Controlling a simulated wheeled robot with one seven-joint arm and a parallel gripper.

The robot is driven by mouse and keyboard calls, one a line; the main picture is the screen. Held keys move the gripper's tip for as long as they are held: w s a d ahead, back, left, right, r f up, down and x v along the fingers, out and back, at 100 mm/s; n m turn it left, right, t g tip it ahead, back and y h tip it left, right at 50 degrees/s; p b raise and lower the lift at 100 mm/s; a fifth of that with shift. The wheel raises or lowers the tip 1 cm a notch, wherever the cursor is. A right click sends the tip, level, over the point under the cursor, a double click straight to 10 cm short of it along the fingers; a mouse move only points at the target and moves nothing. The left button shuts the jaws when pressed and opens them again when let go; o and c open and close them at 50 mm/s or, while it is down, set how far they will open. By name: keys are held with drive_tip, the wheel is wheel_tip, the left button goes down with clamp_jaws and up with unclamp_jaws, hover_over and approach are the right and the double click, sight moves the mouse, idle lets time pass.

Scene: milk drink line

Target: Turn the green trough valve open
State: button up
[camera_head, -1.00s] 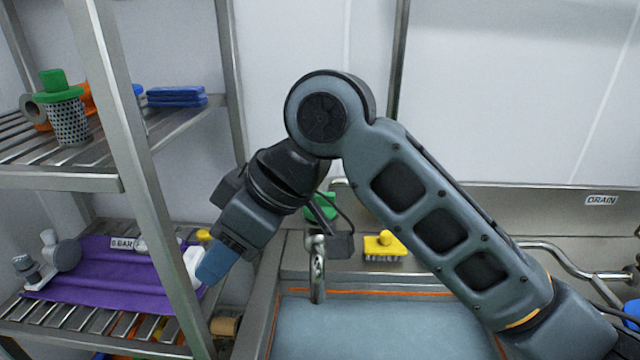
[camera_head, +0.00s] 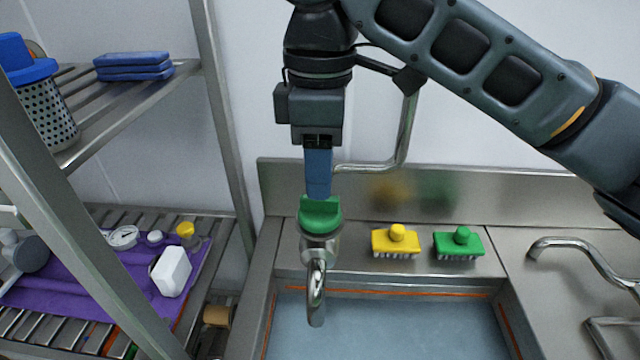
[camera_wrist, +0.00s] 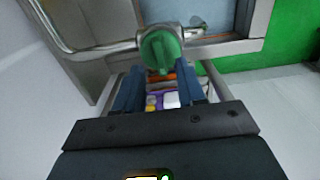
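The green trough valve (camera_head: 320,215) is a round knob with a raised ridge, on top of a curved metal spout (camera_head: 317,285) at the trough's back left corner. My gripper (camera_head: 318,192) points down just above the knob in the head view, its blue fingers seen nearly edge-on. In the wrist view, the two blue fingers of my gripper (camera_wrist: 160,82) are apart, with the green valve (camera_wrist: 160,50) at their far ends, roughly centred between them. The gripper is open; I cannot tell whether a finger touches the knob.
A yellow brush (camera_head: 396,241) and a green brush (camera_head: 458,243) sit on the ledge right of the valve. A bent metal pipe (camera_head: 405,135) runs behind my gripper. A metal shelf upright (camera_head: 225,120) stands to the left. The trough (camera_head: 390,335) is open below.

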sight(320, 208)
drive_tip(key=shift+f, duration=1.95)
drive_tip(key=shift+c, duration=0.3)
clamp_jaws()
